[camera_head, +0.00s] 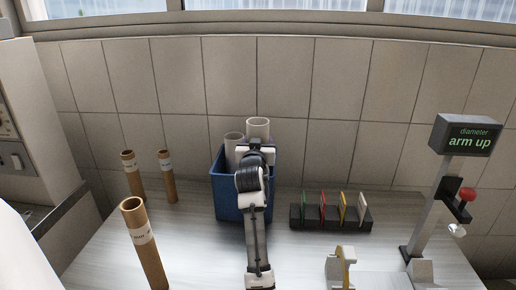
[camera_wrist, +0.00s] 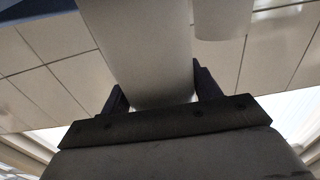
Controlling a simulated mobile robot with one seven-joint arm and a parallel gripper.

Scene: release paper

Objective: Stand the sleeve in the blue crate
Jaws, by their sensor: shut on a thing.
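The blue crate (camera_head: 229,199) stands on the table against the tiled wall. A white sleeve (camera_head: 257,129) is upright, its open top showing just above my gripper (camera_head: 256,150) at the crate. My gripper is shut on this sleeve, which also fills the middle of the wrist view (camera_wrist: 145,45) between the two dark fingers (camera_wrist: 155,92). A second white tube (camera_head: 234,139) stands in the crate to the left; a pale tube (camera_wrist: 222,18) also shows in the wrist view. My arm hides the crate's front right part and the sleeve's lower end, so I cannot tell how deep it sits.
Several brown tubes with labels stand at the left, the nearest one (camera_head: 141,240) in front. A dark rack (camera_head: 331,217) with coloured cards is right of the crate. A small white and yellow device (camera_head: 341,268) is in front.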

